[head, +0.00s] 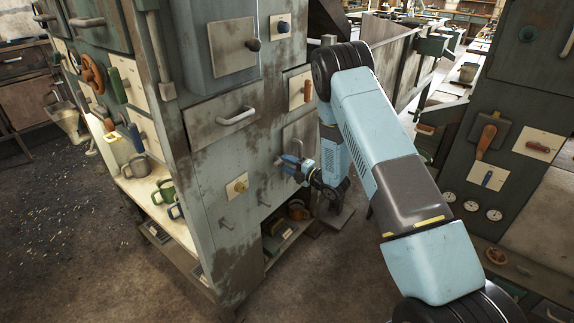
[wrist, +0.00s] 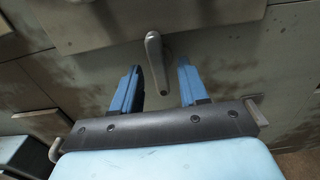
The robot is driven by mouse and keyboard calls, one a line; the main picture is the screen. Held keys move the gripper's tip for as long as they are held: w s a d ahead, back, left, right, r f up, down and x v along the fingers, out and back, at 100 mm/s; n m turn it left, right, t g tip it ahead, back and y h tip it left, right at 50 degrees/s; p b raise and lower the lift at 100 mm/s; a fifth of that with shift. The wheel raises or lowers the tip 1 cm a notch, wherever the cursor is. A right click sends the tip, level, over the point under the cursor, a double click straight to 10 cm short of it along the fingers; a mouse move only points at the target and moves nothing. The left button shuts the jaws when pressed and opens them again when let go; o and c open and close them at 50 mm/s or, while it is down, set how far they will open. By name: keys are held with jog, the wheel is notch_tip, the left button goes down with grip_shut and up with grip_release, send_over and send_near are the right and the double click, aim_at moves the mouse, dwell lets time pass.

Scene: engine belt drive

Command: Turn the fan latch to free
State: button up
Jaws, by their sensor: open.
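A grey metal lever (wrist: 156,65) hangs from the panel in the wrist view, with its free end down. No label shows, so I cannot tell for sure that it is the fan latch. My gripper (wrist: 160,78) is open, with one blue finger on each side of the lever. A gap shows on both sides, and the lever seems apart from the fingers. In the head view my gripper (head: 282,164) is close to the front of the grey-green cabinet (head: 205,160). The lever between the fingers is not clear there.
A low shelf (head: 285,236) opens below. Floor space is clear in front.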

jog(key=shift+w+a, duration=0.25)
jog(key=shift+a, duration=0.1)
grip_shut()
jog(key=shift+d, duration=0.15)
